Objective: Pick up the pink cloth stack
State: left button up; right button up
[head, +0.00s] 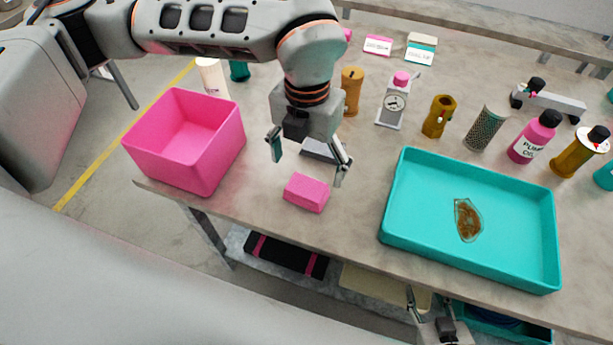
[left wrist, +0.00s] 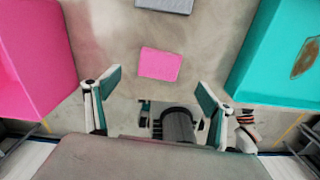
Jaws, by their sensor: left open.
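The pink cloth stack (head: 307,192) is a small pink block lying on the grey table near its front edge, between the pink bin and the teal tray. It also shows in the left wrist view (left wrist: 160,65), ahead of the fingers. My left gripper (head: 309,165) is open and empty above the table, just behind and above the stack in the head view. Its two fingers also show in the left wrist view (left wrist: 156,95), spread wider than the stack. My right gripper (head: 428,305) shows low in the head view, in front of the table edge; its opening is unclear.
A pink bin (head: 213,172) stands left of the stack. A teal tray (head: 405,232) with a brown patch (head: 467,220) in it lies to the right. A grey flat object (head: 318,150) lies behind the stack.

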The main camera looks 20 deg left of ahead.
aim_at(306, 188)
pick_arm(q)
jog(key=f, duration=0.7)
jog(key=shift+s+f, duration=0.2)
jog(key=shift+f, duration=0.15)
jog(key=c, duration=1.1)
